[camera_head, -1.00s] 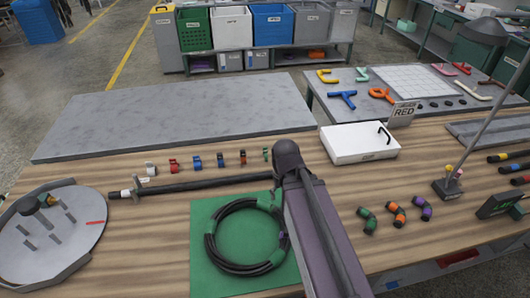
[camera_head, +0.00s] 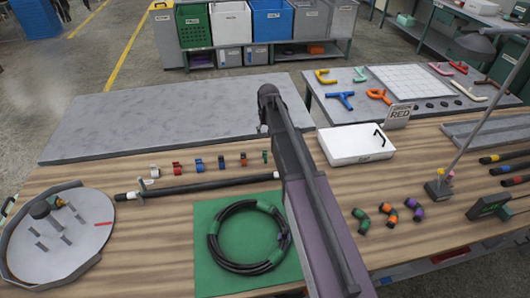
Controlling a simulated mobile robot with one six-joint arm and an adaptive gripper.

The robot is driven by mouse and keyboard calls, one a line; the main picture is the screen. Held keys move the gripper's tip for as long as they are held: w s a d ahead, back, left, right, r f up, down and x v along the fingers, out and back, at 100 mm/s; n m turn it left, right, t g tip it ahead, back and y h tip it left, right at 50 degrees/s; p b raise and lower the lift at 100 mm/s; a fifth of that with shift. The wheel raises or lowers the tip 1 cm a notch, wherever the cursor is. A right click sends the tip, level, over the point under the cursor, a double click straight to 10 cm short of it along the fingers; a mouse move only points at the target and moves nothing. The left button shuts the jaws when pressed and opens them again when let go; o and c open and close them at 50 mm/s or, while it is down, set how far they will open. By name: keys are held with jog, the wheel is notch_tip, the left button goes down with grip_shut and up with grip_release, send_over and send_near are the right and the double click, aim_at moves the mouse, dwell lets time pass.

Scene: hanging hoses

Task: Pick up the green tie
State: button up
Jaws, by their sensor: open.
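A small green tie (camera_head: 265,157) stands at the right end of a row of small coloured ties on the wooden bench, just left of my arm. My arm reaches up from the bottom edge, passing right of the coil and the row. Its far visible end is a dark joint above the grey panel. My gripper does not show, so its place relative to the green tie cannot be told.
A black rod (camera_head: 210,187) lies between the row and the mat. A round grey fixture (camera_head: 75,255) stands at left. A white box (camera_head: 350,150), a lamp stand (camera_head: 437,188) and several coloured hose pieces lie right of my arm. A grey panel (camera_head: 160,115) lies behind, its top clear.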

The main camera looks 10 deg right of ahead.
jog(key=shift+w, duration=0.1)
dwell(0.3)
jog(key=b, duration=0.9)
send_over(265, 154)
jog(key=f, duration=0.8)
jog(key=shift+d+f, duration=0.2)
jog(key=shift+f, duration=0.1)
jog(key=shift+f, duration=0.15)
jog(key=f+b, duration=0.4)
jog(key=f, duration=0.1)
jog(key=shift+w+a+b, duration=0.2)
jog(key=shift+w+b, duration=0.15)
jog(key=shift+b, duration=0.05)
jog(key=shift+r, duration=0.1)
jog(key=c, duration=0.9)
